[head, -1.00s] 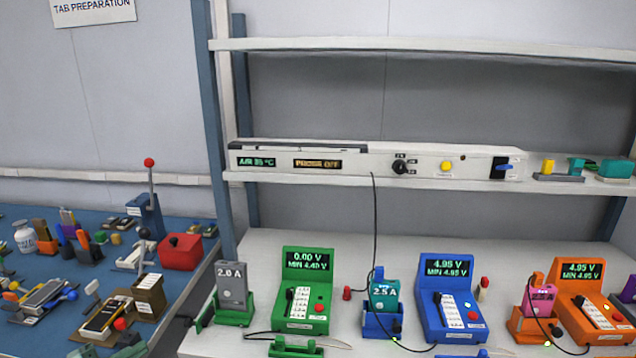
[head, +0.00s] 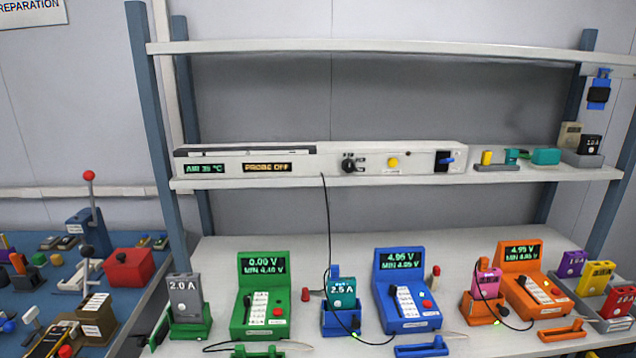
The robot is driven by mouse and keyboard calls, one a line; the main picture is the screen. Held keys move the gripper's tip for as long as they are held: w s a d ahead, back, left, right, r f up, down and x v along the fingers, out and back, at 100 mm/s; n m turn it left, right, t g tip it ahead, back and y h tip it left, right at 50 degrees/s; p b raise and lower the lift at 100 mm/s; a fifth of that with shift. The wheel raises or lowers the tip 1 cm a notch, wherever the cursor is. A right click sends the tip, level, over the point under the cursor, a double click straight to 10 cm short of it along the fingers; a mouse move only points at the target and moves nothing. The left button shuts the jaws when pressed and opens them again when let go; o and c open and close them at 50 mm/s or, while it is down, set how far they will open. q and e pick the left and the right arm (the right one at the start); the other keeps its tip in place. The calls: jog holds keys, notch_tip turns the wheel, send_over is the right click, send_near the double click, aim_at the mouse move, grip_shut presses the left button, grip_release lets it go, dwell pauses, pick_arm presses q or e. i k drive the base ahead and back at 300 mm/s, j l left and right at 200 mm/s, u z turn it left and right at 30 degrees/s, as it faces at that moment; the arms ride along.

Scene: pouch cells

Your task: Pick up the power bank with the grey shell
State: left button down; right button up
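The power bank with the grey shell (head: 185,296) is marked 2.0 A. It stands upright in a green cradle (head: 190,328) at the left end of the white bench, left of the green tester. A teal power bank (head: 341,293) marked 2.5 A stands in a blue cradle, and a pink one (head: 487,283) stands in an orange cradle. Neither of my grippers shows in the head view.
Green (head: 264,291), blue (head: 405,286) and orange (head: 530,280) testers stand along the bench (head: 225,245). A black cable (head: 327,225) hangs from the shelf panel. Purple, yellow (head: 597,277) and red power banks stand at the right. The blue table (head: 30,305) is crowded.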

aim_at(186, 289)
jog(key=i+j+z, duration=0.15)
jog(key=j, duration=1.05)
jog(key=j+z, duration=0.15)
jog(key=j, duration=1.05)
jog(key=z, duration=1.85)
jog(key=u, duration=1.75)
